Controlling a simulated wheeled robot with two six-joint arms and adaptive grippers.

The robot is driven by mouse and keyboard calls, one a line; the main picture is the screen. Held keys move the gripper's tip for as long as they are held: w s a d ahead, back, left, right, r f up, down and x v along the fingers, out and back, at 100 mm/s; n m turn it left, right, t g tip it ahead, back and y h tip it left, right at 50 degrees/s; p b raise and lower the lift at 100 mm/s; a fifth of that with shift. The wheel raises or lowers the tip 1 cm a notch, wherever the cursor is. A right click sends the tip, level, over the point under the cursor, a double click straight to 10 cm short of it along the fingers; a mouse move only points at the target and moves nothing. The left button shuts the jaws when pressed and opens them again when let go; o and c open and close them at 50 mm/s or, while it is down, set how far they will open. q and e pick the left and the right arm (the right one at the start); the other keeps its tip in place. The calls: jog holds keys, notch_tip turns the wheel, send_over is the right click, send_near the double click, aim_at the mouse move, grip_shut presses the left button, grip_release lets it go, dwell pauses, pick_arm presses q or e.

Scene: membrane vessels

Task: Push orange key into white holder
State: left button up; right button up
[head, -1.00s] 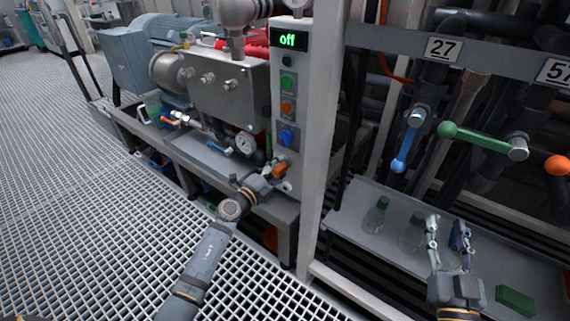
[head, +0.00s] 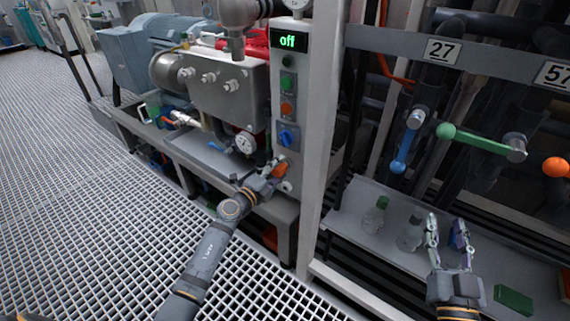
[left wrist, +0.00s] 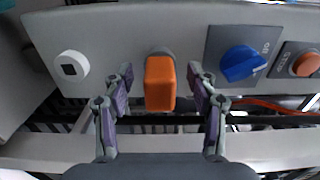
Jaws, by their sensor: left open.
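The orange key (left wrist: 160,84) sits in a grey round socket (left wrist: 160,52) on the panel, at the centre of the left wrist view. It also shows in the head view (head: 279,170) below the blue switch. The white holder (left wrist: 71,67), a round piece with a dark square opening, is on the same panel to the left of the key. My left gripper (head: 269,184) is open, with one finger on each side of the key and a visible gap on both sides. My right gripper (head: 446,228) is open and empty over the shelf at right.
A blue switch (left wrist: 243,63) and an orange button (left wrist: 305,65) are right of the key on the panel. A white post (head: 322,130) stands between my arms. Glass bottles (head: 375,217) and a green block (head: 513,299) are on the right shelf.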

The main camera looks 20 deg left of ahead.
aim_at(274, 173)
pick_arm(q)
jog(key=shift+p, duration=0.3)
dwell(0.5)
grip_shut()
dwell(0.3)
jog(key=shift+s, duration=0.1)
jog(key=shift+p+v, duration=0.35)
jog(key=shift+v, duration=0.55)
jog(key=shift+p+v, duration=0.3)
jog(key=shift+v, duration=1.7)
